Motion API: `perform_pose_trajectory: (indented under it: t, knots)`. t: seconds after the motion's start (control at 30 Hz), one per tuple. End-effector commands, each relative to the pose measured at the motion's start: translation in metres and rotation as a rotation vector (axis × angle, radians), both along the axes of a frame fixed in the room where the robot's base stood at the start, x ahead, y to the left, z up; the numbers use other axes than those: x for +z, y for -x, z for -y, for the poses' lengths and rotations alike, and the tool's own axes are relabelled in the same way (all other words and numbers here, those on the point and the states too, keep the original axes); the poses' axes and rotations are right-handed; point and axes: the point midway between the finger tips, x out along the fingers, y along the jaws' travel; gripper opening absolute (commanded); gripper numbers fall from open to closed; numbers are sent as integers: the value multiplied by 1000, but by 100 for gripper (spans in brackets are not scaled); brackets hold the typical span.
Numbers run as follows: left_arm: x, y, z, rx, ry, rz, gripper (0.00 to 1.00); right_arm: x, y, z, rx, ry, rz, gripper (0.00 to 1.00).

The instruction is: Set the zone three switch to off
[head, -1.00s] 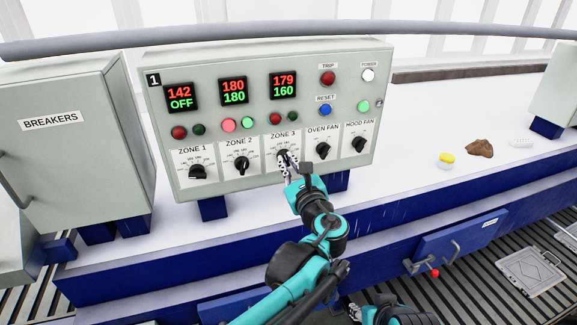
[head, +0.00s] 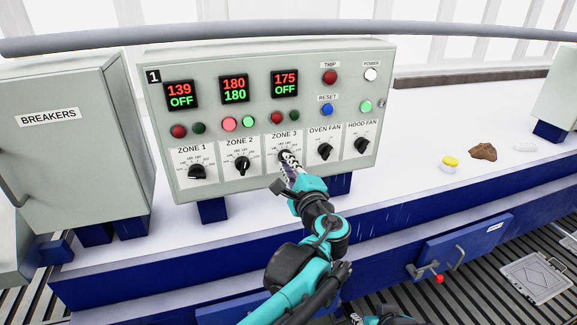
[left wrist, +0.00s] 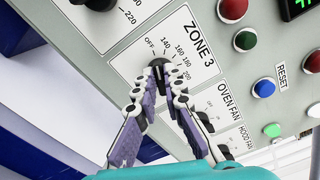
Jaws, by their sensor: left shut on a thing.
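The zone three switch (left wrist: 158,75) is a black knob on the ZONE 3 plate of the grey control panel (head: 215,70). In the left wrist view my left gripper (left wrist: 160,88) has its fingertips on either side of the knob, shut on it. In the head view the left gripper (head: 287,160) covers most of the knob. The zone three display (head: 285,84) reads 175 in red over OFF in green. The knob's exact pointer direction is hard to tell behind the fingers. My right gripper cannot be made out.
The zone two knob (head: 242,165) and oven fan knob (head: 325,150) sit close on either side. Red and green lamps are above. A breakers box (head: 60,150) stands at left. A yellow-topped item (head: 450,162) and a brown lump (head: 482,152) lie on the white surface at right.

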Motion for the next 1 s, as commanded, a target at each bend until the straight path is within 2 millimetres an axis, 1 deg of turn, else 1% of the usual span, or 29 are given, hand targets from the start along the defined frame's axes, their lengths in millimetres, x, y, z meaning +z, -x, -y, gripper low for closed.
perform_pose_trajectory:
  t: [0.1,0.33,0.87,0.9,0.93,0.97,1.0]
  knots:
    - [-2,0,0,1,57,16,0,-2,0,0,0,0,0,40]
    - [-2,1,-1,1,122,38,0,-3,0,0,0,0,0,40]
    - [-2,1,-1,1,142,43,0,-3,0,0,0,0,0,40]
    - [-2,1,-1,1,142,43,20,-3,0,0,0,0,0,40]
    - [-2,1,-1,1,142,43,28,-3,0,0,0,0,0,40]
    - [-2,1,-1,1,142,43,30,-3,0,0,0,0,0,40]
    - [-2,1,-1,1,140,44,30,-3,0,0,0,0,0,40]
